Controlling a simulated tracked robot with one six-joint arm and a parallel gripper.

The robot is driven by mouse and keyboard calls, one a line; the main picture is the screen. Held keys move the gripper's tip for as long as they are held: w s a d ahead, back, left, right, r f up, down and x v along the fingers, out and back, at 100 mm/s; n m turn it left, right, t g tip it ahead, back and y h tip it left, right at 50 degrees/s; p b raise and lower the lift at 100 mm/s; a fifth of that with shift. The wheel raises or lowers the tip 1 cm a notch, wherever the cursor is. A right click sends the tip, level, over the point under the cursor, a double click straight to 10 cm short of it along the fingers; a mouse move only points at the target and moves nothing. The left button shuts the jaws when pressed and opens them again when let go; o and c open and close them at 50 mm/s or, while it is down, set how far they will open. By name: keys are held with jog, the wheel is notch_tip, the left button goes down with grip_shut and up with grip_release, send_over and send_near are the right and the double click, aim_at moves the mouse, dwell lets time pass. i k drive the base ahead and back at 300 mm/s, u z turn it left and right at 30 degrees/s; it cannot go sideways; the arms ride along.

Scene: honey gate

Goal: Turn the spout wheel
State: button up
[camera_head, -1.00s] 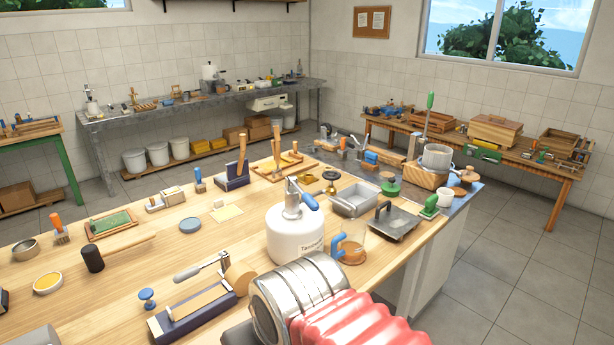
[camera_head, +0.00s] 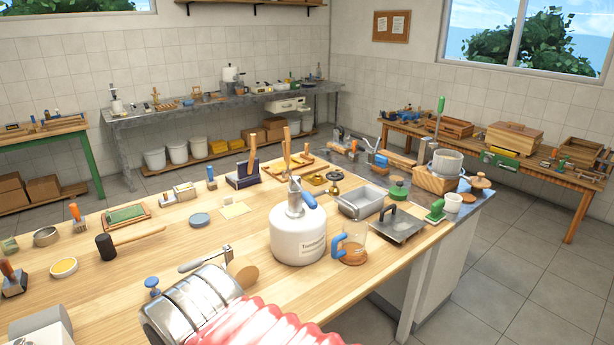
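I cannot pick out a spout wheel with certainty. A white canister (camera_head: 298,238) with a metal top and a blue handle (camera_head: 308,200) stands upright on the wooden bench. A small blue knob (camera_head: 152,284) shows at the near left, beside my arm. My arm, with a silver ribbed part and red bellows, fills the bottom centre and hides part of the bench and the clamp-like fixture there. My gripper's fingers are not visible, so I cannot see whether it holds anything.
The wooden bench (camera_head: 250,285) is crowded. A black mallet (camera_head: 105,246) lies at left. A metal tray (camera_head: 362,201) sits behind the jug. Tiled floor (camera_head: 510,280) is free at right.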

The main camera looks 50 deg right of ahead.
aim_at(335, 177)
jog(key=u, duration=1.7)
jog(key=k, duration=1.35)
jog(key=z, duration=1.8)
